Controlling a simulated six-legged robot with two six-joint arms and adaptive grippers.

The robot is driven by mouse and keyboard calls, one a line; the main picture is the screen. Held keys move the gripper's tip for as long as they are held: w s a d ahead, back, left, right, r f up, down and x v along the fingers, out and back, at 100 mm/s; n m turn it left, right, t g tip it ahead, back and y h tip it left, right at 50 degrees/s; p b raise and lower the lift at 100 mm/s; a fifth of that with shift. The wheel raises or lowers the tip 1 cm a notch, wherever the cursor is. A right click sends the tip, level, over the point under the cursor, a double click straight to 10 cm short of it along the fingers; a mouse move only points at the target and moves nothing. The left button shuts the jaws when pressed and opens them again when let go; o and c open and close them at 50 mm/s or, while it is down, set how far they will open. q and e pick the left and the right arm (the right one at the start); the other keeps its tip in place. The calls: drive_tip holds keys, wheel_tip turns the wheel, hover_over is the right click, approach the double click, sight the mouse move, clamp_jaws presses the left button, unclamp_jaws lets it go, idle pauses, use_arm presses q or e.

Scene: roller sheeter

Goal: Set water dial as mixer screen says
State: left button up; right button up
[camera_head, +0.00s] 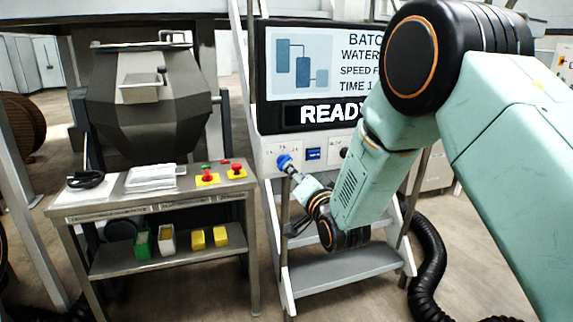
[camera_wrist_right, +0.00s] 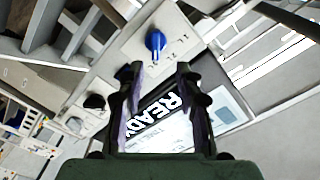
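The mixer screen (camera_head: 318,65) is partly covered by my right arm. I read "BATC", "WATER", "SPEED F", "TIME 1" and "READY"; the water value is hidden. On the pale panel below it, a blue dial (camera_head: 285,161) sits left of a small blue display (camera_head: 313,154) and a black dial (camera_head: 345,153). My right gripper (camera_head: 293,174) is close to the blue dial, from below right. In the right wrist view the gripper (camera_wrist_right: 158,68) is open and empty, with the blue dial (camera_wrist_right: 155,41) just beyond the fingertips, between their lines. I cannot tell if they touch. My left gripper is out of view.
A metal table (camera_head: 115,200) with papers and red and green buttons stands left, before a dark mixer drum (camera_head: 150,105). Grey steps (camera_head: 345,268) stand below the panel. A black hose (camera_head: 432,265) lies on the floor at the right.

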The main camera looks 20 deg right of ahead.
sight(282, 160)
drive_tip(key=w, duration=0.7)
drive_tip(key=shift+f+b, duration=0.2)
drive_tip(key=shift+b, duration=0.15)
drive_tip(key=shift+c, duration=0.7)
drive_tip(key=shift+d, duration=0.25)
drive_tip(key=c, duration=0.5)
drive_tip(key=shift+a, duration=0.1)
clamp_jaws()
